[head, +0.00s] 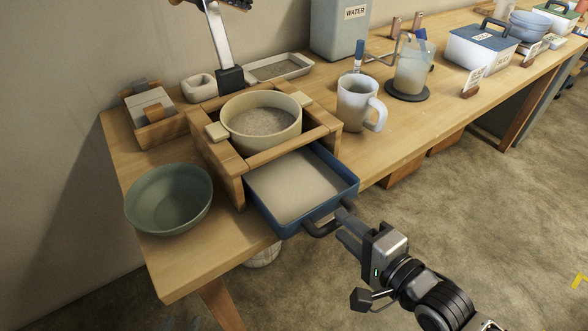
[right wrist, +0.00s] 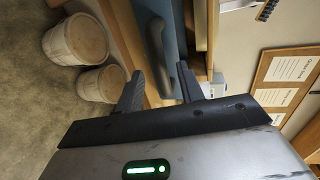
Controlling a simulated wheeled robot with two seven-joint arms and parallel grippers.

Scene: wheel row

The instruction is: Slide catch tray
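The catch tray (head: 259,218) is a blue, shallow drawer with a pale, smooth inside. It sticks partway out of the front of a wooden frame (head: 230,173). Its dark curved handle (head: 322,229) faces the room and also shows in the right wrist view (right wrist: 156,48). My right gripper (head: 346,224) is at the handle's right end. In the right wrist view its two fingers (right wrist: 161,90) stand apart, with the handle between or just beyond their tips. Whether either finger touches it cannot be told. My left gripper is not in view.
A round cream sieve (head: 262,139) with grey powder sits in the frame above the tray. A green bowl (head: 168,199) stands left, near the table edge. A white mug (head: 358,104) and a glass jug (head: 413,68) stand right. The floor before the tray is open.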

